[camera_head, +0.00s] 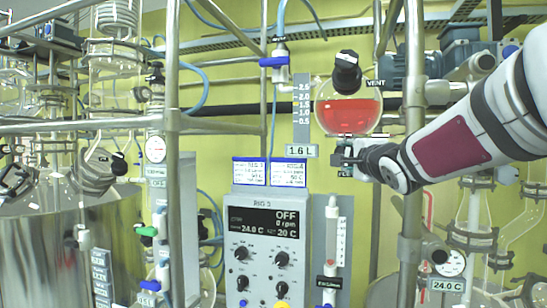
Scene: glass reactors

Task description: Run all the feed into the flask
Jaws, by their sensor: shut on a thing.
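A round glass feed vessel (348,88) holds red liquid (348,116) in its lower part. A black vent knob (347,72) sits on its top, beside a VENT label. A level scale (301,110) stands left of it, over a sign reading 1.6 L (302,151). My gripper (345,156) reaches in from the right, directly under the vessel. It is shut at the outlet, apparently on the tap there, which the fingers mostly hide. I cannot see the handle's angle or any flow. I cannot clearly make out the receiving flask.
A control box (270,245) reading OFF, 0 rpm and 24.0 C stands below left. Steel posts (413,150) rise close to my arm. A large steel vessel (60,250) and glassware fill the left.

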